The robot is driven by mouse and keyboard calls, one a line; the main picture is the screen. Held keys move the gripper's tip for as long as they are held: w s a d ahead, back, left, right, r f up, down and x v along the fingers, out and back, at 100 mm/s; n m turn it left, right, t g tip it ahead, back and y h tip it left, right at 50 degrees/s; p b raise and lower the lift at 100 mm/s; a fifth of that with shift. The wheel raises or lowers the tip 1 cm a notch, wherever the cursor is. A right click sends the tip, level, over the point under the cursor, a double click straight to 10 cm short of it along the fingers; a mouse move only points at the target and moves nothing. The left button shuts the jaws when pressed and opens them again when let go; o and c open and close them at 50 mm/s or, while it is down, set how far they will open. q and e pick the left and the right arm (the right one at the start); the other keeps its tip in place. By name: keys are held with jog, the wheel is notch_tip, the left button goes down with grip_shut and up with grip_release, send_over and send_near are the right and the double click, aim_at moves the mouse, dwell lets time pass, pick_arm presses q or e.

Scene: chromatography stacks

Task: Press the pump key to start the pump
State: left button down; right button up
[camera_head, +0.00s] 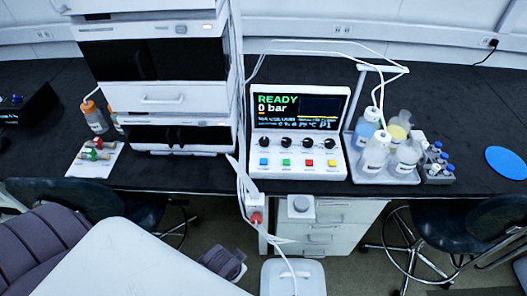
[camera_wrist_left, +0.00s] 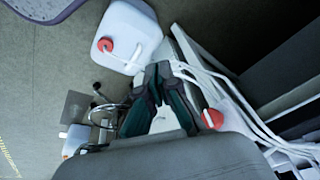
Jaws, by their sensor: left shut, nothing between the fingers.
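The control unit (camera_head: 297,160) stands on the black bench in the head view, its screen (camera_head: 296,111) reading "READY" and "0 bar". Below a row of dark knobs are a blue key (camera_head: 264,162), a green key (camera_head: 286,162), a red key (camera_head: 309,162) and a yellow key (camera_head: 332,163). Their labels are too small to read, so I cannot tell which is the pump key. My left gripper (camera_wrist_left: 158,76) is shut and empty in the left wrist view, away from the keys, which that view does not show. My right gripper is not in view.
An instrument stack (camera_head: 162,75) stands left of the control unit; solvent bottles (camera_head: 375,150) stand right. White tubes hang over the bench edge. A blue disc (camera_head: 507,162) lies far right.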

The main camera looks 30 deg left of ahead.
pick_arm(q)
jog(key=w+a+r+m+t+y+p, duration=0.15)
jog(key=w+a+r+t, duration=0.25)
jog(key=w+r, duration=0.5)
jog(key=w+a+r+m+t+y+p, duration=0.1)
jog(key=w+a+r+m+t+y, duration=0.2)
jog(key=w+r, duration=0.6)
jog(key=w+d+r+m+t+h+p, duration=0.1)
jog(key=w+d+r+m+t+h, duration=0.25)
jog(key=w+r+m, duration=0.3)
jog(key=w+d+r+m+t+h+p, duration=0.1)
jog(key=w+d+r+m+t+h, duration=0.15)
jog(key=w+r+m+h, duration=0.35)
jog(key=w+a+f+m+g+y, duration=0.1)
jog(key=w+a+f+m+g, duration=0.1)
jog(key=a+f+m+g, duration=0.5)
jog(key=a+f+m, duration=0.1)
jog(key=m, duration=0.4)
jog(key=shift+a+f+g+p, duration=0.2)
jog(key=shift+g+p, duration=0.1)
jog(key=shift+p, duration=0.1)
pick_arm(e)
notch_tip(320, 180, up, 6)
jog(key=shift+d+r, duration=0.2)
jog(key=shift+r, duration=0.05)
